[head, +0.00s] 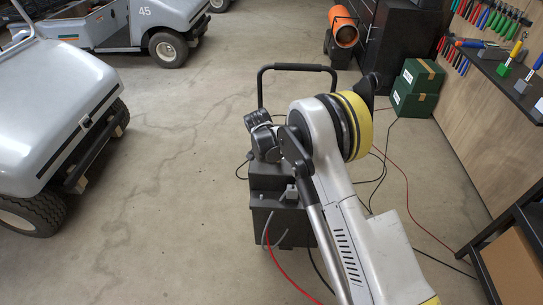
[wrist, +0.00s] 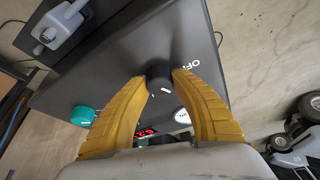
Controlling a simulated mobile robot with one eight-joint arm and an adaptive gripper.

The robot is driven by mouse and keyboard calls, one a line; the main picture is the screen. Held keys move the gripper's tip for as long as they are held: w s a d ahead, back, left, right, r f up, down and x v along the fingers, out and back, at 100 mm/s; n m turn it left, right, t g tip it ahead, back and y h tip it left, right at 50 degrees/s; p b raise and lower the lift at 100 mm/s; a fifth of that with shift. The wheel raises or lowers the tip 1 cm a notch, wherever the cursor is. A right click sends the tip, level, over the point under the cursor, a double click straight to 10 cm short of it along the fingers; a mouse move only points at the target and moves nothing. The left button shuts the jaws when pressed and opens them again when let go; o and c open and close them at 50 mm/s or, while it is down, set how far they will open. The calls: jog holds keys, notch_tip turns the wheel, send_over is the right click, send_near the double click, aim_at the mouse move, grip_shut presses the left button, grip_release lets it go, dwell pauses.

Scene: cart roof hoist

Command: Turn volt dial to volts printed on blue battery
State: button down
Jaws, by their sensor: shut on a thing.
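In the wrist view a dark charger box (wrist: 100,75) fills the middle. My gripper (wrist: 160,78) is shut on a black dial (wrist: 159,70) on its panel, one yellow finger on each side. White letters reading "OF" or "OFF" stand to the right of the dial. A short white mark shows just below it; other markings are hidden by the fingers. In the head view the charger (head: 272,215) stands on the floor, its panel mostly hidden behind my arm. No blue battery shows in either view.
A teal knob (wrist: 83,115), a red lit display (wrist: 146,132) and a grey clamp or plug (wrist: 65,28) are on the charger. Its handle (head: 297,67) rises behind. Red and black cables cross the floor. Golf carts (head: 60,110) stand left; green boxes (head: 416,88) stand right.

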jog(key=c, duration=1)
grip_release()
jog(key=shift+f, duration=0.1)
jog(key=shift+c, duration=0.2)
jog(key=v, duration=1.2)
jog(key=shift+d, duration=0.1)
